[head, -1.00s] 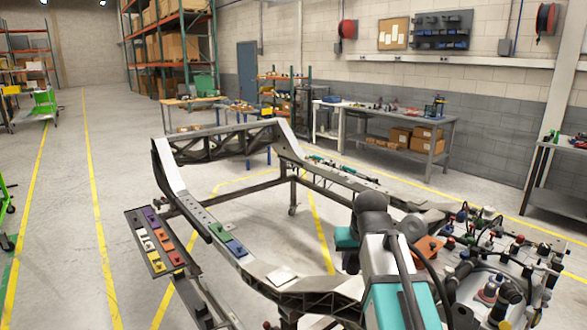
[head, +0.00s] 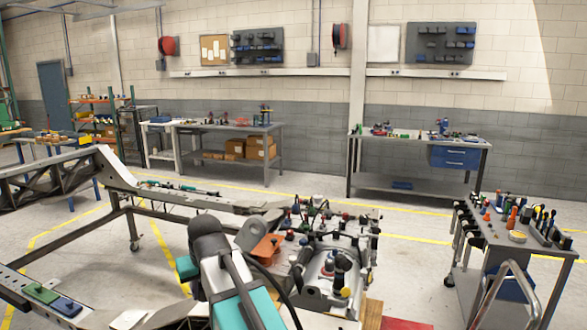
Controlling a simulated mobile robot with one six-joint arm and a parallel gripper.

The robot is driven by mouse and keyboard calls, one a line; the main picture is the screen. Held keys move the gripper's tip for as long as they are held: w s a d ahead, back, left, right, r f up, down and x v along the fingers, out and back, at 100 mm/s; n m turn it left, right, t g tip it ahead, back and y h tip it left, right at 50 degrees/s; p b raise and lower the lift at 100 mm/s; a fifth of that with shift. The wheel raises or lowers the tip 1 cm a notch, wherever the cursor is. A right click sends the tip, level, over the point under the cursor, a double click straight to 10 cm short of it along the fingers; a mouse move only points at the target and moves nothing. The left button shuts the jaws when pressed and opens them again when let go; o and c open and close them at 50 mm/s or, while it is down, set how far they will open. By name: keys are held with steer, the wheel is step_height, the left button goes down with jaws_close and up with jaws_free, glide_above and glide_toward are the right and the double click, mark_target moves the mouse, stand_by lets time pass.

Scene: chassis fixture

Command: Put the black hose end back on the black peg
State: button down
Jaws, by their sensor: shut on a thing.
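My arm (head: 232,290), grey and teal, rises at the bottom centre of the head view. Its end is hidden behind its own links, so I cannot see my gripper or what it holds. The chassis fixture (head: 325,290) stands just right of my arm. It carries many small fittings, with red, blue, black and yellow parts. A dark upright fitting (head: 342,262) stands on its right part. I cannot tell which fitting is the black peg. A black hose or cable curves beside my arm, but its end is not clear.
An orange block (head: 267,247) sits between my arm and the fittings. Frame rails (head: 165,200) run back to the left. A grey cart (head: 510,240) with tools stands at the right. Workbenches (head: 415,150) line the back wall. Open floor lies between the fixture and the cart.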

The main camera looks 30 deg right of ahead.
steer(key=s+d+f, duration=0.4)
steer(key=d+f, duration=0.1)
steer(key=d, duration=0.1)
steer(key=shift+s+f, duration=0.4)
